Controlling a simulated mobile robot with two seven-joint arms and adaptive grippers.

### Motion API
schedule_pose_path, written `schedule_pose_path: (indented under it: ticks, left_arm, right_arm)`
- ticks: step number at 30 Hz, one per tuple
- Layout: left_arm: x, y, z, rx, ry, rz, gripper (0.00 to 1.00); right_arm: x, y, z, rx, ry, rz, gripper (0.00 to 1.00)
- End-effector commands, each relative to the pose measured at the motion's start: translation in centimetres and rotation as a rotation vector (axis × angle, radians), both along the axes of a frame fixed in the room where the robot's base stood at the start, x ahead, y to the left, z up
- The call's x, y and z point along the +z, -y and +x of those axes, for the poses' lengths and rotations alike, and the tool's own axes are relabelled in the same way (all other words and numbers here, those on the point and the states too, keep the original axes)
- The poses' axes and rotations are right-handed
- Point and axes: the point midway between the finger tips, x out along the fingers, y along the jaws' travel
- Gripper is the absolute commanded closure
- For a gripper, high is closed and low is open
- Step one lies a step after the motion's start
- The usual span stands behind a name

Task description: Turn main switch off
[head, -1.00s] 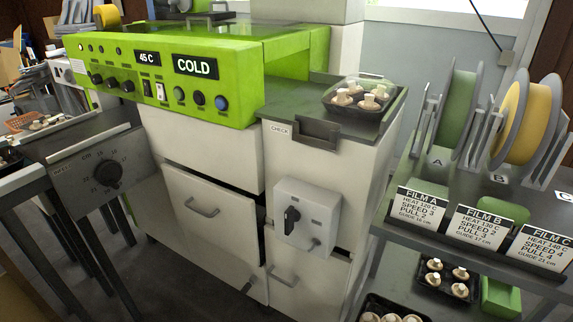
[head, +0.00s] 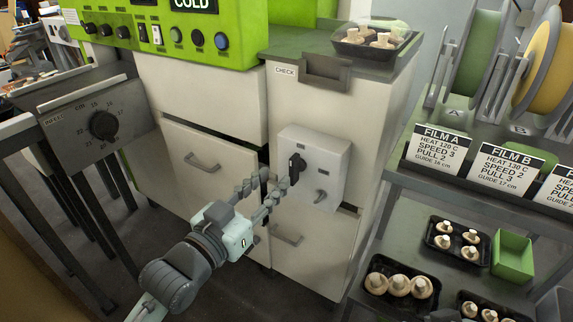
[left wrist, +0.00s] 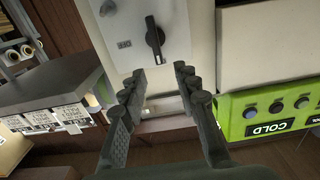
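The main switch is a light grey box (head: 318,150) on the white cabinet front, with a black rotary knob (head: 296,166) standing roughly upright. A small grey lever sits lower right on the box. My left gripper (head: 274,183) is open and empty, its two fingers apart just in front and to the lower left of the knob. In the left wrist view the knob (left wrist: 154,40) is beyond the open fingertips (left wrist: 160,74), apart from them. The small labels on the box are too blurred to read surely.
The green wrapping machine (head: 240,38) shows COLD above. A grey dial box (head: 75,122) stands at left. A mushroom tray (head: 345,48) sits on the cabinet top. A shelf (head: 398,180) with film rolls, cards and mushroom trays is at right. The cabinet front beside the switch is clear.

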Motion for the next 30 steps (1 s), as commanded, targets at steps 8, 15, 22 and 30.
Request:
schedule_pose_path:
  ticks: [8,15,22,30]
  left_arm:
    - [0.1,2.1,3.7,0.001,0.001,-0.003,0.69]
    - [0.0,3.5,6.1,0.001,-0.001,0.000,0.69]
    - [0.0,3.7,6.4,0.001,-0.002,0.001,0.69]
    - [0.0,3.7,6.4,0.001,-0.003,0.001,0.89]
  right_arm:
    - [0.2,-0.4,0.4,0.008,0.021,0.007,0.71]
    - [0.4,-0.8,0.9,0.017,0.046,0.015,0.71]
    - [0.4,-0.8,1.0,0.018,0.051,0.017,0.71]
    - [0.4,-0.8,1.0,0.018,0.050,0.017,0.71]
